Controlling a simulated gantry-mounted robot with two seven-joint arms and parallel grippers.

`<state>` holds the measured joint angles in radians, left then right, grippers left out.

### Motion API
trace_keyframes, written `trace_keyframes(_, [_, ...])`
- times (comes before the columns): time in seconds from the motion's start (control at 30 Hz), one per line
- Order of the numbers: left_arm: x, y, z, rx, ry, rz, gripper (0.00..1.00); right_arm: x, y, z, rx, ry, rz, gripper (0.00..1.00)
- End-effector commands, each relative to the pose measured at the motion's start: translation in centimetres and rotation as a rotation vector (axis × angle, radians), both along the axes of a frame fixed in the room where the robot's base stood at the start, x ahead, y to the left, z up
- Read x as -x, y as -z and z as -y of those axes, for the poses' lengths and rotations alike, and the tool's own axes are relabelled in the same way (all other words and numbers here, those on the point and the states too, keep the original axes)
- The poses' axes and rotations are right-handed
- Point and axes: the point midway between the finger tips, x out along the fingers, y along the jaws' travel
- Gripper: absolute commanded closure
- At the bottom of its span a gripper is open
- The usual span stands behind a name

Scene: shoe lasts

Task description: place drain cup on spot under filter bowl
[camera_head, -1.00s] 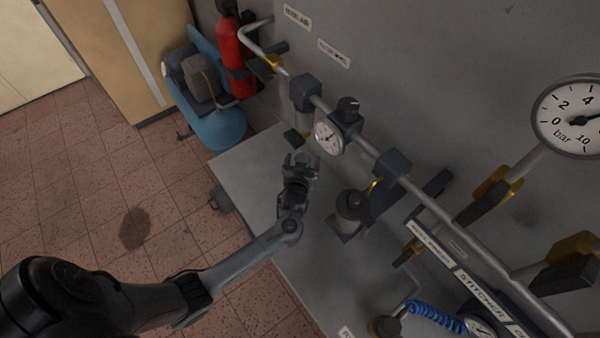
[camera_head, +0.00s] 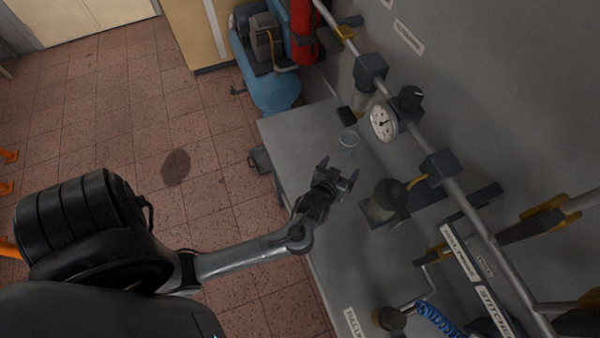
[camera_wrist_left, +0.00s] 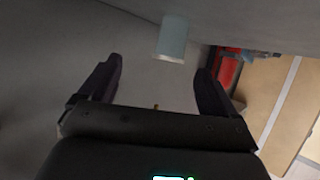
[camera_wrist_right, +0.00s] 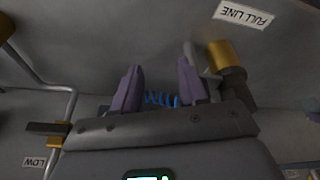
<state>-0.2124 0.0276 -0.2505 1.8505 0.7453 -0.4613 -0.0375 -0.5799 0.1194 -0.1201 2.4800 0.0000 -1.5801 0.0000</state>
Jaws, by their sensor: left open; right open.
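The drain cup, a small clear cup (camera_head: 348,143), stands on the grey bench just beyond my left gripper (camera_head: 338,170). That gripper is open and empty, its fingers pointing toward the cup with a gap between. In the left wrist view the cup (camera_wrist_left: 172,38) shows pale and translucent ahead of the open fingers (camera_wrist_left: 158,68). A pale bowl (camera_head: 361,101), seemingly the filter bowl, hangs below a dark block on the wall pipe, partly hidden. No spot marking is clear to me. My right gripper (camera_wrist_right: 159,68) is open and empty, seen only in the right wrist view.
A small black block (camera_head: 346,115) lies near the cup. A round gauge (camera_head: 384,122) and pipe overhang the bench. A dark-based pot (camera_head: 385,199) stands to the right. A blue coiled hose (camera_head: 438,318) is near the front.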

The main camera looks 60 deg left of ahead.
Motion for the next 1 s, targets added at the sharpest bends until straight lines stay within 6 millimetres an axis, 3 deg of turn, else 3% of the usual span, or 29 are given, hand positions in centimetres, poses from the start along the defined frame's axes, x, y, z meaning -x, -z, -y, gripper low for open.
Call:
trace_keyframes(0.17, [4.2, 0.4, 3.6, 0.124, 0.207, -0.221, 0.09, 0.0, 0.0, 0.1, 0.005, -0.004, 0.0, 0.57])
trace_keyframes(0.3, [9.6, -0.2, 6.2, 0.158, 0.383, -0.44, 0.09, 0.0, 0.0, 0.1, 0.006, -0.004, 0.0, 0.57])
trace_keyframes(0.5, [17.1, -1.9, 7.5, 0.116, 0.546, -0.706, 0.09, 0.0, 0.0, 0.1, 0.005, -0.004, 0.0, 0.57])
trace_keyframes(0.6, [19.5, -2.6, 7.4, 0.091, 0.584, -0.789, 0.09, 0.0, 0.0, 0.1, 0.003, -0.002, -0.001, 0.57])
trace_keyframes(0.73, [20.9, -3.0, 7.3, 0.071, 0.605, -0.84, 0.09, 0.0, 0.0, 0.0, 0.0, 0.0, -0.001, 0.57])
trace_keyframes(1.0, [21.0, -3.1, 7.3, 0.069, 0.607, -0.847, 0.09, 0.0, 0.0, -0.1, -0.004, 0.003, -0.001, 0.57])
